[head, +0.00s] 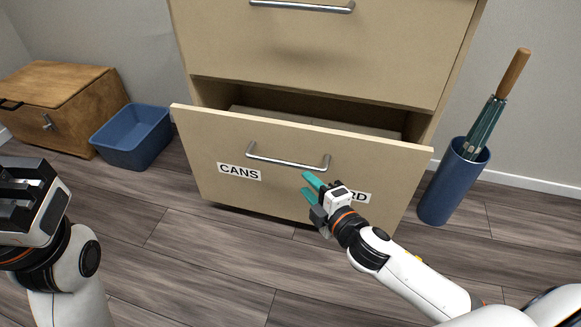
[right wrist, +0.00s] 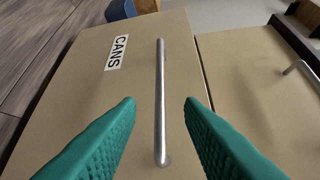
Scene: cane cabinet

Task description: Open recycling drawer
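The lower drawer (head: 210,185) of the beige cabinet stands partly open, its front pulled out and a gap behind its top edge. It has a silver bar handle (head: 288,162), a "CANS" label (head: 239,172) and a second label ending in "RD", partly hidden by my right gripper. My right gripper (head: 309,185) is open and empty, with teal fingers just below the handle's right end. In the right wrist view the handle (right wrist: 160,90) runs between the spread fingers (right wrist: 160,104), seemingly untouched. My left gripper (head: 28,200) is at the far left, away from the drawer; its fingers are unclear.
A shut upper drawer (head: 330,50) with its own handle is above. A blue bin (head: 135,140) and a wooden chest (head: 55,105) stand left. A blue umbrella holder (head: 450,190) stands close on the right. The wooden floor in front is clear.

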